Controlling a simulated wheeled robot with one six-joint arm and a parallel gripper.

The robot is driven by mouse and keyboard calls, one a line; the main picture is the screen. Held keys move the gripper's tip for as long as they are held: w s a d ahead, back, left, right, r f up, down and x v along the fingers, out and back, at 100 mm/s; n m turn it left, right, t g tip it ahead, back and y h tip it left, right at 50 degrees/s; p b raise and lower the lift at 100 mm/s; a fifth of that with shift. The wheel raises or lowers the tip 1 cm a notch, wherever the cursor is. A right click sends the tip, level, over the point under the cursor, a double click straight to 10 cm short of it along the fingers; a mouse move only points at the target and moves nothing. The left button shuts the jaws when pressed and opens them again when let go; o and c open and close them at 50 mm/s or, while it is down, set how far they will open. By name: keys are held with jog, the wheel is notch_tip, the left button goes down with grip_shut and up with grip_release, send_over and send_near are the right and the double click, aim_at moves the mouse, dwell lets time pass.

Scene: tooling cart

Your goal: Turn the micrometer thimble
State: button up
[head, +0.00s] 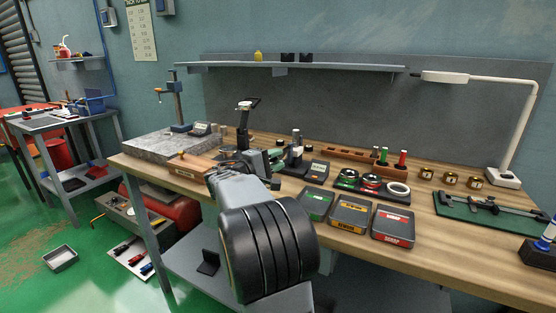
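My arm reaches from the bottom middle over the front edge of the bench, with its large dark joint nearest the camera. My gripper (243,152) is a dark shape at the far end of the arm, above the left-middle part of the bench top. My own wrist hides its fingertips, so I cannot tell whether it is open or shut. A small greenish part (275,154), perhaps the micrometer, shows just right of the gripper. The thimble cannot be made out, nor whether the gripper touches it.
A grey granite plate (150,146) with a gauge stand (178,105) is on the left. Right of the arm are a small instrument stand (294,153), flat boxes (351,213) and a green mat (452,209) with a caliper. A white lamp (515,130) stands at the right.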

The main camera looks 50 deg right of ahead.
jog(key=shift+s+d, duration=0.1)
jog(key=shift+d, duration=0.3)
jog(key=c, duration=0.5)
jog(key=shift+n, duration=0.4)
jog(key=n+h, duration=0.1)
jog(key=n, duration=0.2)
jog(key=n+t+h, duration=0.1)
jog(key=n, duration=0.2)
jog(key=n+t, duration=0.1)
jog(key=n, duration=0.1)
jog(key=shift+r+n+t+h, duration=0.2)
jog(key=shift+n+t+h, duration=0.1)
jog(key=shift+n+h, duration=0.1)
jog(key=n+t, duration=0.1)
jog(key=n, duration=0.1)
jog(key=n+t+p, duration=0.1)
jog(key=n, duration=0.1)
jog(key=n+t, duration=0.1)
jog(key=n, duration=0.1)
jog(key=shift+w+r+h, duration=0.1)
jog(key=shift+w+h, duration=0.15)
jog(key=shift+h, duration=0.05)
jog(key=shift+w+a+n+t+p, duration=0.1)
jog(key=shift+n+t+p, duration=0.3)
jog(key=shift+n+t, duration=0.8)
jog(key=shift+n+t+p, duration=0.35)
jog(key=shift+n+t, duration=0.05)
jog(key=shift+n, duration=1.5)
